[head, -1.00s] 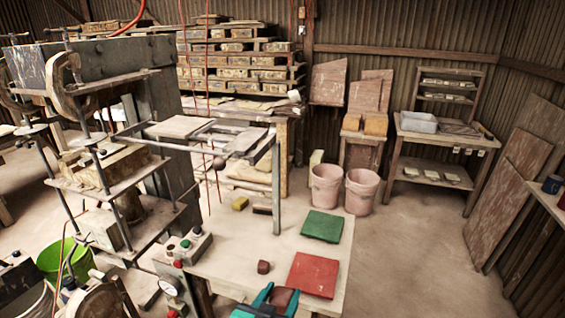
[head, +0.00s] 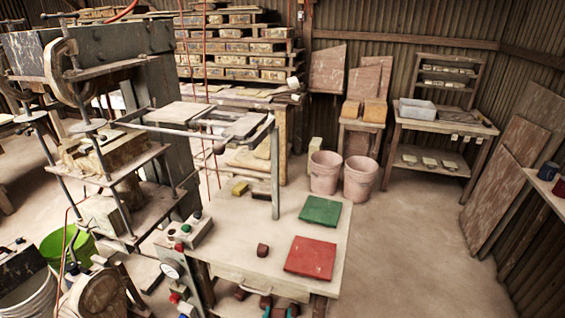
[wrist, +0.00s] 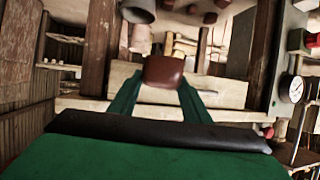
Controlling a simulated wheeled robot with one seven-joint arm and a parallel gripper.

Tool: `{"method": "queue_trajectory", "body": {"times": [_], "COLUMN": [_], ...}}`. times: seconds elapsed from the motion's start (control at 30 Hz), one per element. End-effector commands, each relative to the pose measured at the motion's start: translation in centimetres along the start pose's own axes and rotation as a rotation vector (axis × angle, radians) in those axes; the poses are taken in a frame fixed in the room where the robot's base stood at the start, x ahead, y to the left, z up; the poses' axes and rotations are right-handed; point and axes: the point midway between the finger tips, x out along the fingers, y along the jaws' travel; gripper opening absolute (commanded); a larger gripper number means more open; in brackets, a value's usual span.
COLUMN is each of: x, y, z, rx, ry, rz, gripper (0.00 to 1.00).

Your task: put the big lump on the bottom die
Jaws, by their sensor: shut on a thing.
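The big lump (wrist: 163,72) is reddish brown and block-like. In the wrist view my gripper (wrist: 160,92) is shut on it, with a green finger on each side. In the head view my gripper (head: 279,312) shows only as teal bits at the bottom edge, in front of the table's near edge; most of it is cut off there. The press (head: 125,95) stands at the left, with pale blocks (head: 104,155) on its plates. I cannot tell for sure which block is the bottom die.
The table (head: 225,262) bears a small brown lump (head: 262,250), a red square (head: 311,258) and a green square (head: 320,211). A control box (head: 192,232) with buttons sits at its left edge. Pink buckets (head: 325,173) stand behind. The floor at the right is clear.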

Motion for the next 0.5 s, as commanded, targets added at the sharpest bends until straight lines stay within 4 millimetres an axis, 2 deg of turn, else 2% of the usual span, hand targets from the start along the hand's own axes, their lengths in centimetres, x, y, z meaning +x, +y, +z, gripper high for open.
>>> {"method": "queue_trajectory", "body": {"times": [0.03, 0.1, 0.2, 0.3, 0.37, 0.5], "x": [0.3, 0.5, 0.4, 0.1, -0.2, -0.5], "y": [0.1, 0.4, 0.8, 1.2, 1.5, 2.0], "z": [2.9, 6.2, 10.2, 13.2, 14.5, 16.1], "rx": [-0.01, -0.018, -0.027, -0.032, -0.033, -0.033], "ry": [-0.01, -0.01, -0.006, -0.003, -0.002, 0.003], "rz": [-0.015, -0.035, -0.058, -0.073, -0.077, -0.08], "gripper": [0.09, 0.09, 0.09, 0.09, 0.09, 0.09]}}
